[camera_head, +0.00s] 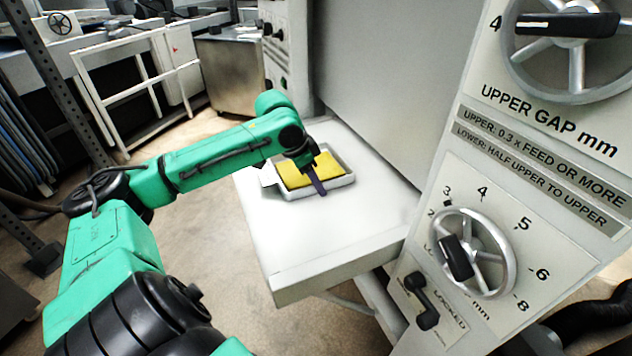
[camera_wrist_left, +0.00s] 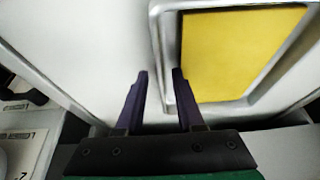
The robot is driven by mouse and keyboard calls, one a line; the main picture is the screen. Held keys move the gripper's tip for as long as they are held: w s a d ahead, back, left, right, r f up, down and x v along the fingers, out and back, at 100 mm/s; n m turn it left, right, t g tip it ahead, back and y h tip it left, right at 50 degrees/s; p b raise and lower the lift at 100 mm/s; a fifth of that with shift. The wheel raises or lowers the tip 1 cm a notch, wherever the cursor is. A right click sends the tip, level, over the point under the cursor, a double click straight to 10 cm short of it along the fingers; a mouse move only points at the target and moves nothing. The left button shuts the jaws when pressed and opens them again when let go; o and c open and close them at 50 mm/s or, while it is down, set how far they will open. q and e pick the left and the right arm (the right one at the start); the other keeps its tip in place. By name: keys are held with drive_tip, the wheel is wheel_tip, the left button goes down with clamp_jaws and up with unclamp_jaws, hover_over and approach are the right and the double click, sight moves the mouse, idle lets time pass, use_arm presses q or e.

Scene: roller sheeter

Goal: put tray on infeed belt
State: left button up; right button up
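A shallow pale tray (camera_head: 342,183) with a flat yellow slab (camera_head: 296,173) in it rests on the white flat bed (camera_head: 300,235) beside the machine. In the left wrist view, the tray's rim (camera_wrist_left: 157,45) and the yellow slab (camera_wrist_left: 235,55) fill the upper right. My left gripper (camera_head: 318,188) is at the tray's near edge. Its two dark fingers (camera_wrist_left: 160,75) are apart, with the tray's side wall showing in the gap between them. I cannot tell whether they touch the wall. My right gripper is not in view. I cannot tell whether the white bed is the infeed belt.
The machine's panel with an upper handwheel (camera_head: 575,50), a lower handwheel (camera_head: 472,252) and a black lever (camera_head: 421,300) stands at right. A white frame cart (camera_head: 140,85) and a metal cabinet (camera_head: 232,72) stand behind. The bed's near part is clear, with open floor left of it.

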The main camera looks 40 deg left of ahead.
use_arm(q)
drive_tip(key=shift+r, duration=0.1)
drive_tip(key=shift+s+a+r+b, duration=0.15)
drive_tip(key=shift+r+b, duration=0.1)
drive_tip(key=shift+b, duration=0.05)
drive_tip(key=b+v, duration=0.2)
drive_tip(key=v, duration=0.9)
drive_tip(key=shift+r, duration=0.2)
drive_tip(key=shift+f, duration=0.1)
